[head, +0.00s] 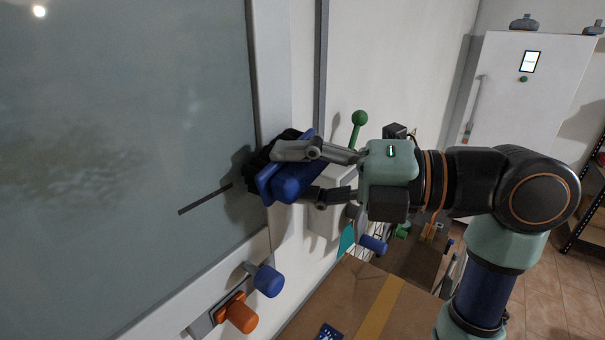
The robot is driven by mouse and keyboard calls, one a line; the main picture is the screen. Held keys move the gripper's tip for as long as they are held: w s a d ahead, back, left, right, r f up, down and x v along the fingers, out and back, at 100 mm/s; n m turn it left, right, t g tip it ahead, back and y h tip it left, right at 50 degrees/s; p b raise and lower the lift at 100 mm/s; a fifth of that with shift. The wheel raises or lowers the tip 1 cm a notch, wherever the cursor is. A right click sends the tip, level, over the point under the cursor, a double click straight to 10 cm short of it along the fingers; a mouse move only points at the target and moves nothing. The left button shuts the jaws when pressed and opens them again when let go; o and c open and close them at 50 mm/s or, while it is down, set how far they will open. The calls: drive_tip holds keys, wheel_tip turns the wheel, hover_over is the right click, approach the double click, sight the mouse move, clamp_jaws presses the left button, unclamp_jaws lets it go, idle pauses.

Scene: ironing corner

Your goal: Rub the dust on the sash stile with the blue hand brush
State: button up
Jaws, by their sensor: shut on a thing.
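My gripper (300,172) is shut on the blue hand brush (295,180), with one finger above and one below its blue body. The brush's dark bristles (262,162) face left, at the pale sash stile (272,80) and the edge of the glass. They look close to or touching the stile; I cannot tell which. The brush hides that part of the stile, and I see no clear dust on its visible parts. A dark smudgy patch (75,170) shows on the grey glass at the left.
A thin dark bar (205,199) lies across the glass left of the brush. Blue (268,281) and orange (240,315) knobs stick out below. A green-knobbed lever (359,118) stands behind my gripper. A cardboard box (345,305) is below, a white cabinet (530,90) at back right.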

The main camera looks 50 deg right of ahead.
drive_tip(key=shift+w, duration=0.3)
drive_tip(key=shift+d, duration=2)
drive_tip(key=shift+w+b, duration=0.2)
drive_tip(key=shift+b, duration=0.1)
drive_tip(key=shift+s+a+b, duration=0.15)
drive_tip(key=shift+a+b, duration=0.4)
drive_tip(key=shift+a, duration=0.5)
drive_tip(key=shift+s+a+b, duration=0.1)
drive_tip(key=shift+a+b, duration=0.4)
drive_tip(key=shift+a, duration=0.55)
drive_tip(key=shift+s+d, duration=0.1)
drive_tip(key=shift+s, duration=0.05)
drive_tip(key=shift+s+d+b, duration=0.15)
drive_tip(key=shift+s+b, duration=0.3)
drive_tip(key=shift+s, duration=1)
drive_tip(key=shift+s+d+b, duration=0.1)
drive_tip(key=shift+s+b, duration=0.3)
drive_tip(key=shift+s, duration=1.05)
